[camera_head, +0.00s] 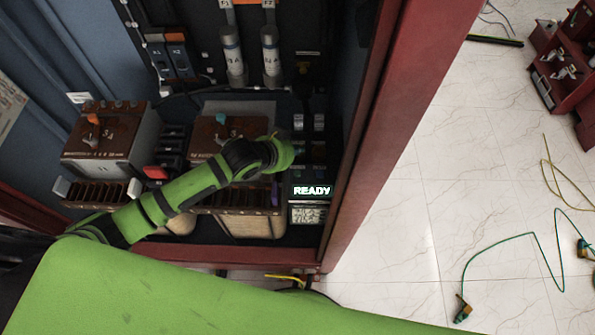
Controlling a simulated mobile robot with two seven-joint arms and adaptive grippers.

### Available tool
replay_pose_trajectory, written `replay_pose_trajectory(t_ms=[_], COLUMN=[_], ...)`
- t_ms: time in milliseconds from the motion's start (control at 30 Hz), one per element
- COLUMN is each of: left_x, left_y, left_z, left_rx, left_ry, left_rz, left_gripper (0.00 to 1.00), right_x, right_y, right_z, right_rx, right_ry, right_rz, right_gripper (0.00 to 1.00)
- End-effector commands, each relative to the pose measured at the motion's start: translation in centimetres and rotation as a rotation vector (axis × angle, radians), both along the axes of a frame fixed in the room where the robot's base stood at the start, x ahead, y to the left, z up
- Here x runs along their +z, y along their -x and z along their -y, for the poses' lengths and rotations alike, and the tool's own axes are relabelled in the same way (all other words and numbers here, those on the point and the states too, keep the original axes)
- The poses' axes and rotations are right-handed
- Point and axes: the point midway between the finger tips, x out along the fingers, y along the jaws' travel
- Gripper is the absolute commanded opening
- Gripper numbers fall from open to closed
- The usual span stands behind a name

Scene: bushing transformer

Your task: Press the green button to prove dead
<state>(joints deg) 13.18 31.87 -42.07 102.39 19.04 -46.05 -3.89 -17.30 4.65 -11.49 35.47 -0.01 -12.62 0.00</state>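My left arm comes in from the left across the open cabinet. Its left gripper end (298,150) is over the right part of the panel; the fingers are too hidden and dark to tell whether they are open or shut. A small display (311,191) reading "READY" in pale letters is lit just below the gripper end. A second small grey screen (307,215) with digits sits under it. I cannot make out the green button; the gripper end and arm cover part of the panel there. My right gripper is not in view.
A red cabinet post (385,130) stands close to the right of the panel. Cables (510,238) lie on the pale floor at right, near a red rack (565,70).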

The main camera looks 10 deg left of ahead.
Motion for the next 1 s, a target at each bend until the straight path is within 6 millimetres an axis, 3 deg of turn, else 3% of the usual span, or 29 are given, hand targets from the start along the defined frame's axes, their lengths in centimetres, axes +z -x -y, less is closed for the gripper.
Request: replay_pose_trajectory(t_ms=[267,667,1000], left_x=[-1.9,-6.9,-8.8], left_y=[0.0,0.0,0.0], left_z=[0.0,0.0,0.0], left_rx=[0.001,0.001,0.001], left_ry=[0.0,0.0,0.001], left_rz=[-0.001,0.001,0.0], left_gripper=[0.0,0.0,0.0], right_x=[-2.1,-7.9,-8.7], right_y=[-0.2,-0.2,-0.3], right_z=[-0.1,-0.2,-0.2], right_rx=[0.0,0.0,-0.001], right_ry=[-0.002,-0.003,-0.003], right_rz=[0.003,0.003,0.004], right_gripper=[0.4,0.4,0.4])
